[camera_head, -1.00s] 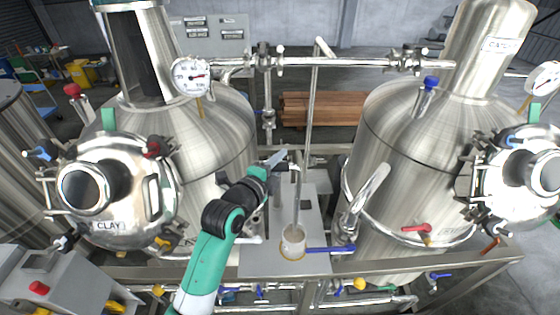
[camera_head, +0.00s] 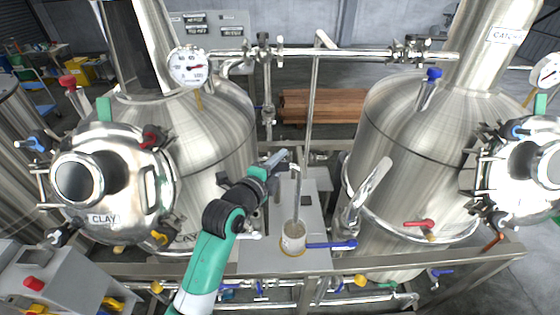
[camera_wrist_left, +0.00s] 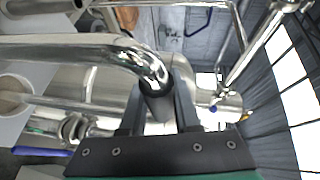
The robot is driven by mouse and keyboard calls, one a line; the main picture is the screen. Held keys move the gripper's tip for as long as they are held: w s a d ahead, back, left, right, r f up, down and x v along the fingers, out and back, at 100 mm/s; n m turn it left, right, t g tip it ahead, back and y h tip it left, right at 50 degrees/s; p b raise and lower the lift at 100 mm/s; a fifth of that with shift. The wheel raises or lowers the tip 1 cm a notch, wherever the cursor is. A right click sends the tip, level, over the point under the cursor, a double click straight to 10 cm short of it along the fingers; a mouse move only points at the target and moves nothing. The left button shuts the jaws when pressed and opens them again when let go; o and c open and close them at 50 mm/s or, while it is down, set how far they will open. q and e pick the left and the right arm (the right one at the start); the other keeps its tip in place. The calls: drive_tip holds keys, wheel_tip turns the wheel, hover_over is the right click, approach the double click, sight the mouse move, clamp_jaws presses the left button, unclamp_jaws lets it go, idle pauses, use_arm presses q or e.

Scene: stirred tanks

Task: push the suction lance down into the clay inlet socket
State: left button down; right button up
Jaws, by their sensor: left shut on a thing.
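The suction lance (camera_head: 297,200) is a slim steel tube standing nearly upright over the platform between the two tanks. Its lower end meets a pale, cup-like socket (camera_head: 292,241) with a yellowish base ring; how deep it sits inside is hard to tell. My left gripper (camera_head: 284,162) reaches in from the left at the lance's bent top. In the left wrist view, my left gripper (camera_wrist_left: 160,112) is shut on the black end (camera_wrist_left: 157,103) of a bent steel tube. The pale socket shows at that view's left edge (camera_wrist_left: 12,98). My right gripper is not in view.
The CLAY tank (camera_head: 205,130) stands left and another steel tank (camera_head: 415,130) right. A blue-handled valve (camera_head: 330,245) sits right beside the socket. A bent steel pipe (camera_head: 368,190) rises further right. A steel rail (camera_head: 400,264) crosses in front.

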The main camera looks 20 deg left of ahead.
use_arm(q)
wheel_tip(320, 180, down, 7)
drive_tip(key=b, duration=0.5)
drive_tip(key=shift+r, duration=0.15)
idle(1.7)
drive_tip(key=c, duration=0.7)
unclamp_jaws()
drive_tip(key=shift+r, duration=0.1)
drive_tip(key=shift+o, duration=0.7)
drive_tip(key=s+a+r+p, duration=0.1)
drive_tip(key=s+r+p, duration=0.1)
drive_tip(key=s, duration=0.9)
drive_tip(key=shift+s+p, duration=0.2)
drive_tip(key=shift+p, duration=0.45)
